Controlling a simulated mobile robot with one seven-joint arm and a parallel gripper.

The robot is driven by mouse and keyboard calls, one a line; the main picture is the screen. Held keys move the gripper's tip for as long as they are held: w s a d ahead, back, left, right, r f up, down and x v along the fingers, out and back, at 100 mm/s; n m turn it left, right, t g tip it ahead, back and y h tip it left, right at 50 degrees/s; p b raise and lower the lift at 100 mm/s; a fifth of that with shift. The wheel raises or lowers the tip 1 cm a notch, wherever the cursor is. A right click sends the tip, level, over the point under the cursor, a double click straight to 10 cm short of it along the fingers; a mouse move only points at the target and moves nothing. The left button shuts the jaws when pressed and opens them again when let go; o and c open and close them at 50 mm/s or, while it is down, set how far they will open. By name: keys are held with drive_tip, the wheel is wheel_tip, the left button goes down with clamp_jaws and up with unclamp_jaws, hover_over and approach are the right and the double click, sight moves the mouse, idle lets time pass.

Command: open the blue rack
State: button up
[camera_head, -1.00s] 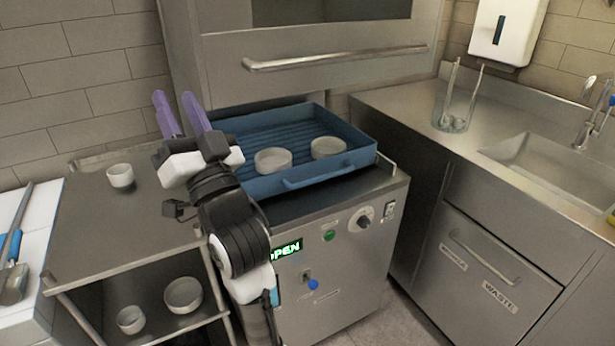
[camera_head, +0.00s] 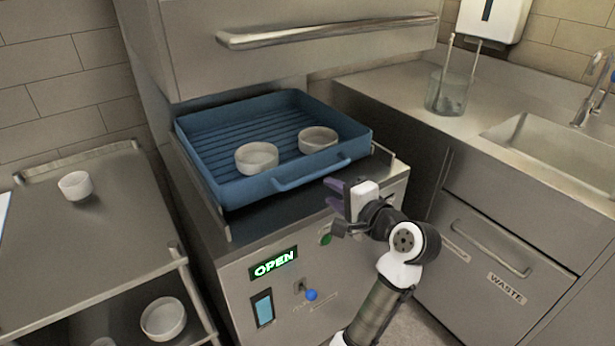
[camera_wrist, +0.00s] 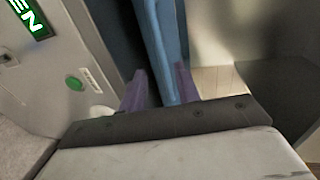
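The blue rack (camera_head: 195,150) is a ribbed tray on the steel machine, under the raised hood. Its bar handle (camera_head: 310,172) runs along the front wall. Two pale bowls, one at left (camera_head: 256,158) and one at right (camera_head: 318,140), sit in the rack. My gripper (camera_head: 328,192) is just in front of and below the handle's right part, with its purple fingers apart. In the wrist view, a blue strip of the rack (camera_wrist: 162,45) shows between the open fingers (camera_wrist: 160,85). I cannot tell whether they touch it.
The machine's front has a lit OPEN display (camera_head: 275,262) and a blue-tipped lever (camera_head: 311,295). A steel shelf cart (camera_head: 95,225) with bowls stands at left. A counter with sink (camera_head: 545,145) and a glass container (camera_head: 447,92) is at right. The hood handle (camera_head: 325,32) is above.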

sight(310, 179)
drive_tip(key=p+x, duration=0.1)
drive_tip(key=x, duration=0.9)
drive_tip(key=shift+w, duration=0.1)
clamp_jaws()
